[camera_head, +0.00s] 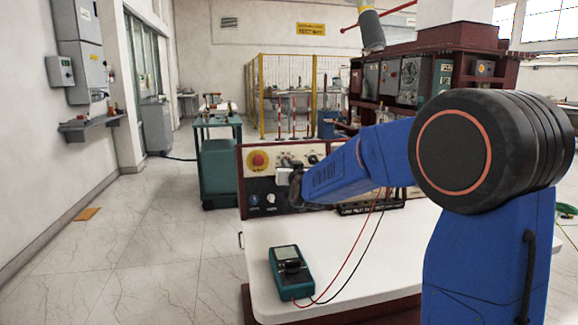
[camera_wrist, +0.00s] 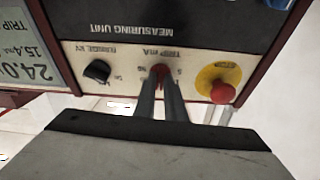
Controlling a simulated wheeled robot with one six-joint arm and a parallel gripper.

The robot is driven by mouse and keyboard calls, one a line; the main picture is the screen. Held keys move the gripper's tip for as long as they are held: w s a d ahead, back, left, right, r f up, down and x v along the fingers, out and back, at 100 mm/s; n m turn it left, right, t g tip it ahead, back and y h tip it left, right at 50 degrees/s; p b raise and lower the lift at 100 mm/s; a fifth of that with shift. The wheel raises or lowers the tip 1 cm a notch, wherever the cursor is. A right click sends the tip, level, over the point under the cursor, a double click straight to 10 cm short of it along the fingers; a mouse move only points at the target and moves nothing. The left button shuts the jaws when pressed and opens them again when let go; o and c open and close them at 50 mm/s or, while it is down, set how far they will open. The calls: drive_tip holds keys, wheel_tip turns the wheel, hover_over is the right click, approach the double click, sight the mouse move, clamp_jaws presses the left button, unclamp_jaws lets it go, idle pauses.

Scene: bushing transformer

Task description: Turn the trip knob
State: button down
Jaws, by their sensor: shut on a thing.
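The trip knob (camera_wrist: 160,71) is a small red knob on the pale strip of the measuring unit's panel, under the label "TRIP mA", which appears upside down in the wrist view. My gripper (camera_wrist: 162,80) is shut on it, with a dark finger on each side. The fingers hide much of the knob, so its pointer setting cannot be read. In the head view, my gripper (camera_head: 290,177) reaches the front of the panel (camera_head: 250,184) from the right, and I cannot make out the knob there.
A red stop button on a yellow base (camera_wrist: 221,90) sits close beside my fingers. A black range knob (camera_wrist: 97,72) is on the other side, and a display (camera_wrist: 25,50) lies beyond it. A teal multimeter (camera_head: 289,272) with red and black leads lies on the white tabletop (camera_head: 345,290).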

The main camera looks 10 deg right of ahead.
drive_tip(key=shift+a+m+h, duration=0.1)
drive_tip(key=shift+m+h, duration=0.3)
drive_tip(key=shift+m, duration=1.2)
drive_tip(key=c, duration=1.8)
unclamp_jaws()
drive_tip(key=s, duration=0.5)
drive_tip(key=s+a, duration=0.1)
drive_tip(key=s, duration=1.1)
drive_tip(key=shift+s+a, duration=0.2)
